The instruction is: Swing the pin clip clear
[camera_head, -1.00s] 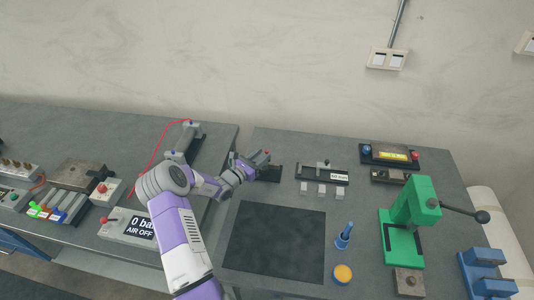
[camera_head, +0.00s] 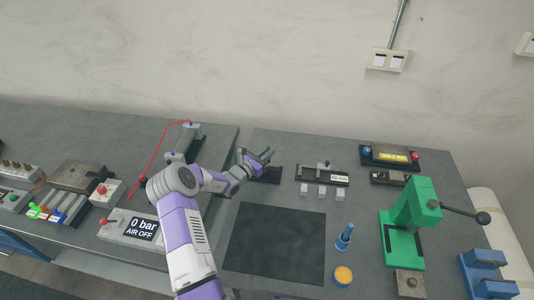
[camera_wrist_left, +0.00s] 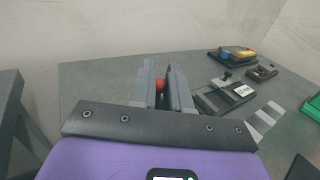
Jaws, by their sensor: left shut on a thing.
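My left gripper (camera_head: 267,155) is at the back left of the right-hand table, above a low dark block (camera_head: 271,175). In the left wrist view its two grey fingers (camera_wrist_left: 163,85) stand on either side of a small red knob (camera_wrist_left: 160,84), which I take for the pin clip's knob. The gripper is shut on it. The fingers hide the rest of the clip, and I cannot tell its angle. My right gripper is not in view.
A labelled black fixture (camera_head: 337,178) with several light blocks in front stands to the right. A green press (camera_head: 408,215) stands farther right. A dark mat (camera_head: 262,252) lies in front, bare.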

